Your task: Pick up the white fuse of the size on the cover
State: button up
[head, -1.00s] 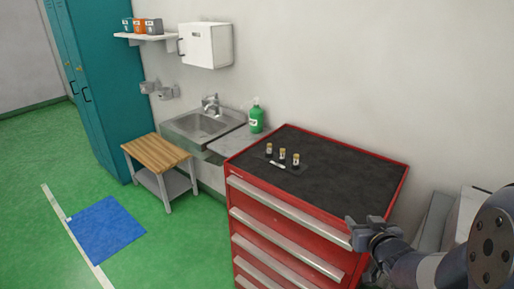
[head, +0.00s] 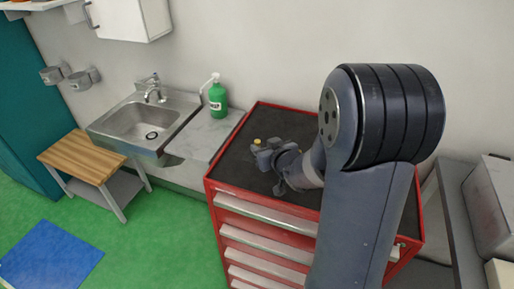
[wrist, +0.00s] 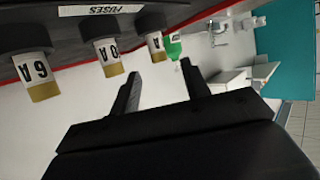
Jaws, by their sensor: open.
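Three white fuses with yellow-gold ends stand in a row in dark holders, upside down in the wrist view. The near one (wrist: 40,73) reads 6A. The middle one (wrist: 109,54) shows "0A", its first character unclear. The far one (wrist: 156,43) shows an A, its number unreadable. A white FUSES label (wrist: 100,10) lies beside them. My gripper (wrist: 160,75) is open and empty, its fingers around the line of the far fuse, short of it. In the head view my gripper (head: 264,157) is low over the cabinet top; one yellow fuse end (head: 257,141) shows, the others are hidden. No cover with a readable size is visible.
The red tool cabinet (head: 213,190) has a dark top. A sink (head: 140,125), a green soap bottle (head: 217,100) and a wooden-topped stand (head: 80,157) are to its left. A white wall box (head: 130,18) hangs above. Grey equipment (head: 490,190) stands at the right.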

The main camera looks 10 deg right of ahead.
aim_at(258, 142)
jog(key=shift+p+x, duration=0.3)
jog(key=shift+x, duration=2.65)
grip_shut()
